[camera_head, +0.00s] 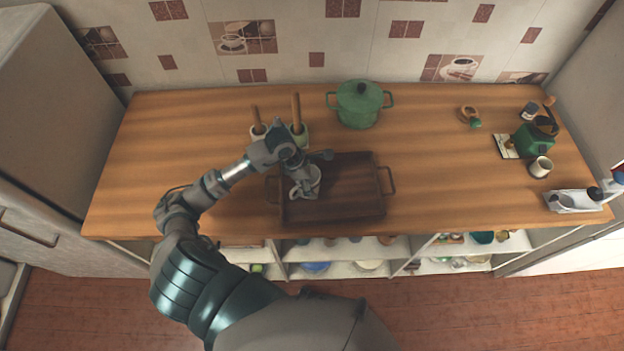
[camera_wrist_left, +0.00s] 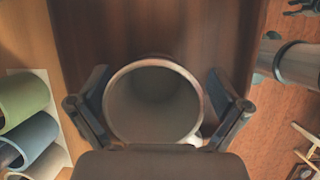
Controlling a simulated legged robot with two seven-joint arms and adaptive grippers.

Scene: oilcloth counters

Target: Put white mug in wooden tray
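The white mug (camera_head: 307,184) is upright at the left part of the dark wooden tray (camera_head: 350,205), over its floor. I cannot tell whether its base touches the tray. In the left wrist view, the mug's open round mouth (camera_wrist_left: 155,103) faces the camera, with the tray's brown wood (camera_wrist_left: 150,30) behind it. My left gripper (camera_head: 302,180) is above the mug, with one finger on each side of it. In the left wrist view the fingers (camera_wrist_left: 157,100) flank the mug closely; whether they press on it is unclear. My right gripper is not in view.
A green lidded pot (camera_head: 359,105) stands behind the tray. A green machine (camera_head: 533,138) and a cup (camera_head: 540,167) are at the right. The counter's left is clear.

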